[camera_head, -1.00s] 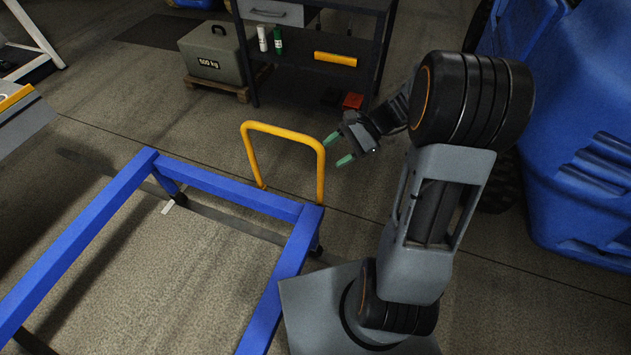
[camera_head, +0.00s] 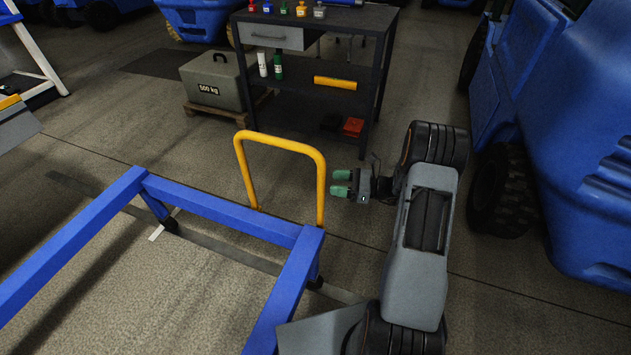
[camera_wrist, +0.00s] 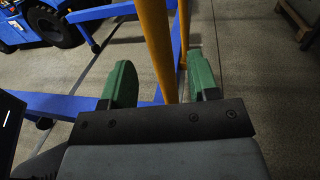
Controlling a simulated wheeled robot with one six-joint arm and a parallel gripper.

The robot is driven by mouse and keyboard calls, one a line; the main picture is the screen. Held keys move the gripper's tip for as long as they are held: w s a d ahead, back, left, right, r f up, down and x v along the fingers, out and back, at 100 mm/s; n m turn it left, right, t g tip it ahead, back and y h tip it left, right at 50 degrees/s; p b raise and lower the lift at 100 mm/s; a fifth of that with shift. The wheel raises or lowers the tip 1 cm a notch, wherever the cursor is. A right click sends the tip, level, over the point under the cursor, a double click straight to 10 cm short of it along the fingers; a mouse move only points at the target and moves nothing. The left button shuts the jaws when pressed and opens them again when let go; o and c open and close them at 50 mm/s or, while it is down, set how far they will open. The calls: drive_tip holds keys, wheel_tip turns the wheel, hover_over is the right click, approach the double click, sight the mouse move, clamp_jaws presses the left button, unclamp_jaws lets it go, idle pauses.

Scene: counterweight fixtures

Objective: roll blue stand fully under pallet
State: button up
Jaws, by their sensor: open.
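The blue stand (camera_head: 228,210) is a low rectangular frame on casters at the lower left of the head view. Its yellow push handle (camera_head: 282,142) rises upright at its far right corner. My gripper (camera_head: 341,184) is open just right of the handle, with green fingertips pointing left toward its right post. In the wrist view a yellow post (camera_wrist: 158,45) shows between and beyond the open green fingers (camera_wrist: 158,78). I cannot tell whether they touch it. A grey edge of a raised platform (camera_head: 20,130) shows at the far left; I cannot tell if it is the pallet.
A dark workbench (camera_head: 325,98) with small bottles stands behind the handle. A grey 500 kg weight (camera_head: 212,80) sits on a small wooden pallet (camera_head: 232,110) beside it. A large blue vehicle (camera_head: 590,130) fills the right side. The floor around the stand is mostly clear.

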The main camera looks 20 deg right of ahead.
drive_tip(key=x, duration=0.7)
drive_tip(key=shift+a+b, duration=0.15)
drive_tip(key=shift+b, duration=0.15)
clamp_jaws()
